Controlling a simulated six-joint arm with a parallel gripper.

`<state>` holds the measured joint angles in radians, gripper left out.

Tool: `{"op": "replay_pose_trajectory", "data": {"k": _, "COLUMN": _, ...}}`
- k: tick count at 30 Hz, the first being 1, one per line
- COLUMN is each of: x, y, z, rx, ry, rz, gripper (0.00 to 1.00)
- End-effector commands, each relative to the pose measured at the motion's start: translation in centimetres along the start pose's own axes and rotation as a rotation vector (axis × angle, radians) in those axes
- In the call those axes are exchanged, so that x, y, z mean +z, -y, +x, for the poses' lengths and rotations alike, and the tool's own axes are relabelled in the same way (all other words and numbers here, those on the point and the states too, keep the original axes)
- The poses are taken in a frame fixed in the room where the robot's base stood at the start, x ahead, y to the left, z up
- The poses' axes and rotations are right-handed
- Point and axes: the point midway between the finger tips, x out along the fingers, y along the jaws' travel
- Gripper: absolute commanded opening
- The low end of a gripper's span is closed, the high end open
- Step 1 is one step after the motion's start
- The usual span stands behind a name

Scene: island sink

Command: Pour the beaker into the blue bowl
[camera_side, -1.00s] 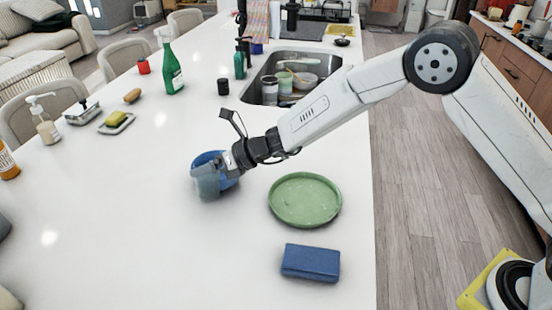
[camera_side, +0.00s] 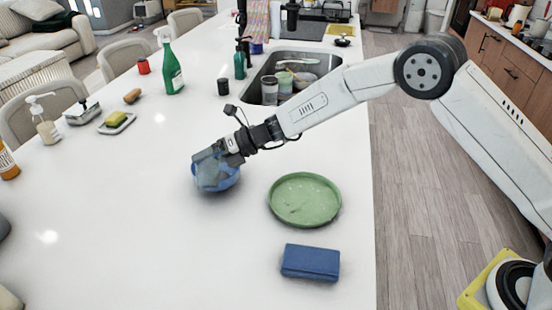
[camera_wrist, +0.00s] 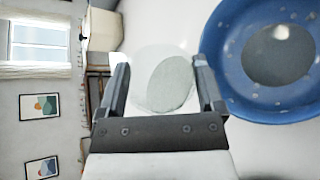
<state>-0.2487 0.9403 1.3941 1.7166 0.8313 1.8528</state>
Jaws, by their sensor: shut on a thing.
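My gripper (camera_side: 214,155) is shut on the clear beaker (camera_side: 209,160), which sits tilted at the blue bowl (camera_side: 217,182), over its rim in the side view. In the wrist view the beaker (camera_wrist: 148,63) is between my two fingers (camera_wrist: 162,92), with a pale grey oval inside it. The blue bowl (camera_wrist: 232,85) is at the right of that view, with a darker grey round patch at its bottom. I cannot tell whether the patch is liquid. The beaker's mouth and the near part of the bowl's inside are hidden in the side view.
A green plate (camera_side: 304,200) lies right of the bowl, with a blue block-shaped sponge (camera_side: 311,262) in front of it. A sink (camera_side: 290,75) with dishes is behind. A green spray bottle (camera_side: 171,70) stands at the back left.

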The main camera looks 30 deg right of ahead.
Motion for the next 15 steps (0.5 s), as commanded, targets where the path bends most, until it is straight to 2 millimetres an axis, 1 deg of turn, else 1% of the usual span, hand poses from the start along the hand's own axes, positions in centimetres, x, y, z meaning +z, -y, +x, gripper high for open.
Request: {"op": "replay_pose_trajectory", "data": {"k": 15, "x": 0.19, "y": -0.07, "z": -0.10, "rx": 0.021, "ry": -0.015, "rz": 0.056, "gripper": 0.24}}
